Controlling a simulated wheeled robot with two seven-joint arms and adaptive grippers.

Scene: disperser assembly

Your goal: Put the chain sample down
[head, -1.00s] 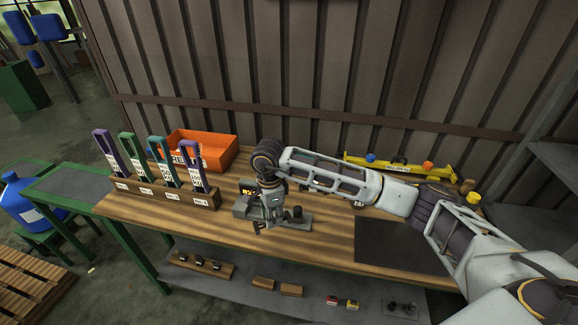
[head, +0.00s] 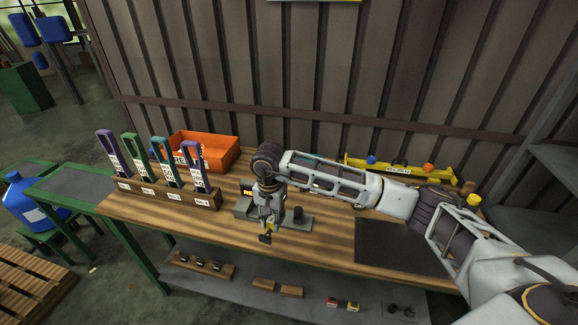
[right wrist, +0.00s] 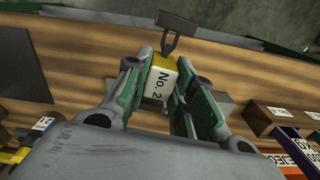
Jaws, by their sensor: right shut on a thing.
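My right gripper (head: 268,226) is shut on the chain sample, a small white and yellow block marked "No. 2" (right wrist: 159,82) with a dark flat metal piece (right wrist: 174,34) at its far end. In the head view a bit of yellow and the dark piece (head: 265,239) show below the fingers, near the bench's front edge. The gripper is in front of a grey device (head: 245,207) with a lit display and a dark round post (head: 298,212). I cannot tell whether the sample touches the bench. My left gripper is out of view.
A wooden rack (head: 170,194) with several coloured tagged handles stands on the left of the wooden bench (head: 225,226). An orange bin (head: 218,157) is behind it. A dark mat (head: 400,246) lies at right, a yellow beam (head: 350,162) behind. A lower shelf (head: 235,288) holds small parts.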

